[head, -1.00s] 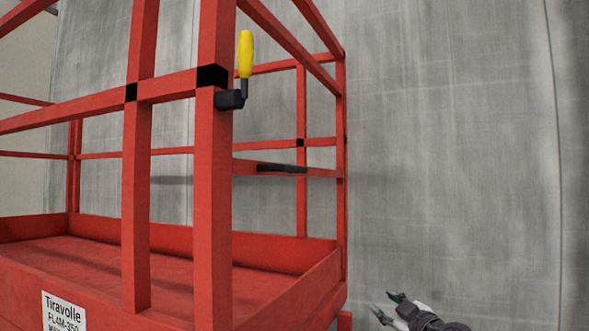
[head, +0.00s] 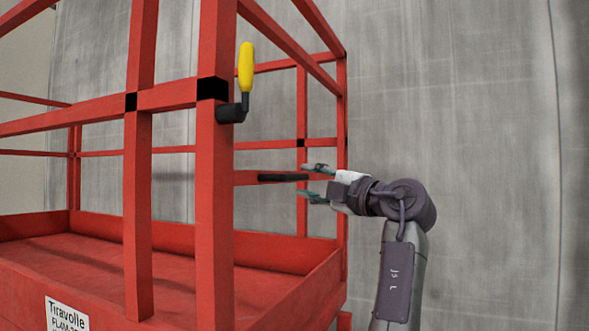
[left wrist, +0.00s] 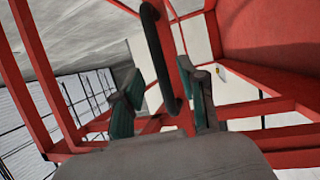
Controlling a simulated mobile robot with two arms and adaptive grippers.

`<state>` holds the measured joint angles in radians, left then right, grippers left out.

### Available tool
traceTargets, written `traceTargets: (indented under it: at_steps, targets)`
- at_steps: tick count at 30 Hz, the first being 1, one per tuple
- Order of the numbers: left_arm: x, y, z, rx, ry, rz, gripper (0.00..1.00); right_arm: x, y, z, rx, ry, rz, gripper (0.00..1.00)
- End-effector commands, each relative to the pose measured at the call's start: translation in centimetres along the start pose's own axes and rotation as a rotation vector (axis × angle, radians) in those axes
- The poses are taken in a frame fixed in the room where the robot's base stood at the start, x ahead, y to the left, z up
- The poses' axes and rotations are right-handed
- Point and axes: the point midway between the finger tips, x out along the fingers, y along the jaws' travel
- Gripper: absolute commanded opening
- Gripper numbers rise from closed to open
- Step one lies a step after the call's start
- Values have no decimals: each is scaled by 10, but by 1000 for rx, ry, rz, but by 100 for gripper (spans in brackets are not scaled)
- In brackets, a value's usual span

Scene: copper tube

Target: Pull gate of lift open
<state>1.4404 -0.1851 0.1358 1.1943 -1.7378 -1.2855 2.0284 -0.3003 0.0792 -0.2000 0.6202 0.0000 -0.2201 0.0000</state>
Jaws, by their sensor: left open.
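The lift's red gate (head: 265,179) has a horizontal bar with a black handle (head: 283,178) on it. My left gripper (head: 311,182) is open just to the right of the handle, one finger above and one below the bar's level, fingers pointing left. In the left wrist view, the black curved handle (left wrist: 160,50) stands ahead between the two spread green-grey fingers of my left gripper (left wrist: 163,100). I cannot tell whether a finger touches it. My right gripper is not in view.
The red lift basket (head: 75,250) with its rails and posts fills the left side. A yellow-gripped crank (head: 245,67) sticks out from the front corner post (head: 215,200). A grey concrete wall (head: 470,130) stands behind. The right side looks free.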

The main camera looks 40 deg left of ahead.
Motion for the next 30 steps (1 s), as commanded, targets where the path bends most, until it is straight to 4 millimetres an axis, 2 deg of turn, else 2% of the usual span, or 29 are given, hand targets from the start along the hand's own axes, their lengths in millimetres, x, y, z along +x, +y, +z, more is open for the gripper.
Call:
traceTargets:
  at_steps: [1, 3, 9, 20, 23, 28, 30]
  targets:
    - [11, 4, 0, 2, 1, 0, 41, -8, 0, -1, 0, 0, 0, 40]
    - [23, 3, 0, 2, 1, 0, 41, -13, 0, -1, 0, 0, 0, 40]
    - [45, 2, 0, 1, 0, 1, 41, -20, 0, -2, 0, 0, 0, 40]
    - [50, 0, 1, 1, -1, 1, 41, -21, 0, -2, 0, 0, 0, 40]
    - [50, 0, 1, 1, -1, 1, 28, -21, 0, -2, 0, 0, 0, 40]
    - [50, 0, 1, 1, -1, 1, 0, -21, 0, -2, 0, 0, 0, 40]
    - [50, 0, 1, 1, -1, 1, 0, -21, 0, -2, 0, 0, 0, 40]
